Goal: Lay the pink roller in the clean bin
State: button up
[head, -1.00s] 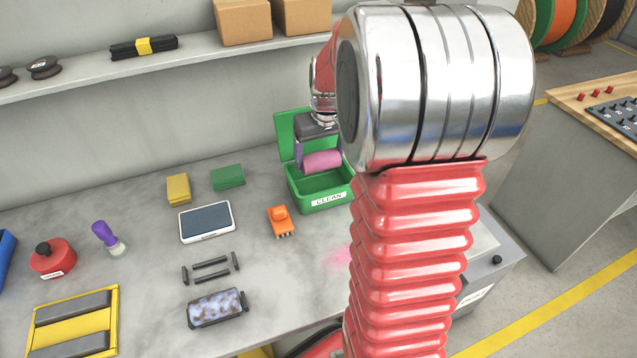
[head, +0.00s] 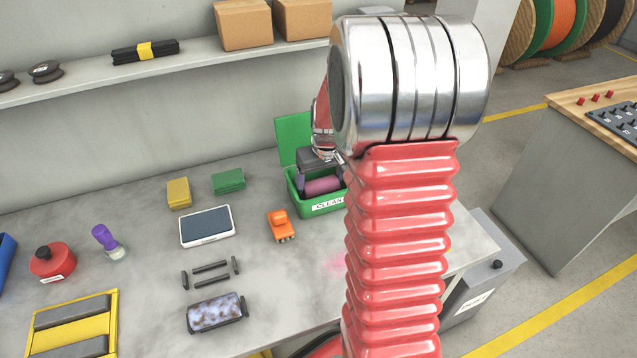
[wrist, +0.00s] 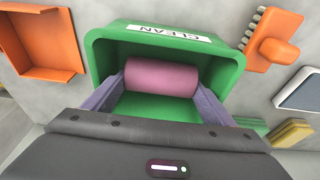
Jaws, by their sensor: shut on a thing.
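The pink roller (head: 322,186) is inside the green bin labelled CLEAN (head: 325,208), low between its walls. My gripper (head: 318,184) reaches down into the bin, shut on the roller. In the wrist view the roller (wrist: 161,76) lies crosswise between the two purple-grey fingers of my gripper (wrist: 160,90), one at each end. The bin (wrist: 97,62) surrounds it, with its green floor showing below the roller. I cannot tell whether the roller touches the floor. My arm hides the bin's right side in the head view.
An orange brush (head: 281,225) and a tablet-like device (head: 207,227) stand left of the bin. Green (head: 228,181) and yellow (head: 179,193) blocks lie behind them. A mottled roller (head: 215,312) lies at the front. An orange tray (wrist: 42,45) lies beside the bin.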

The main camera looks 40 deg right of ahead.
aim_at(323, 192)
jog(key=shift+f, duration=0.15)
jog(key=o, duration=1.1)
jog(key=v, duration=1.2)
jog(key=shift+a, duration=0.1)
jog(key=s+a+r+n+t, duration=0.1)
jog(key=s+a+r, duration=0.2)
jog(key=s+a, duration=0.5)
jog(key=s+a+r+n+t, duration=0.2)
jog(key=s+a, duration=0.7)
jog(key=a, duration=0.6)
jog(key=shift+a+r+y, duration=0.25)
jog(key=shift+r+y, duration=0.05)
jog(key=shift+r, duration=0.5)
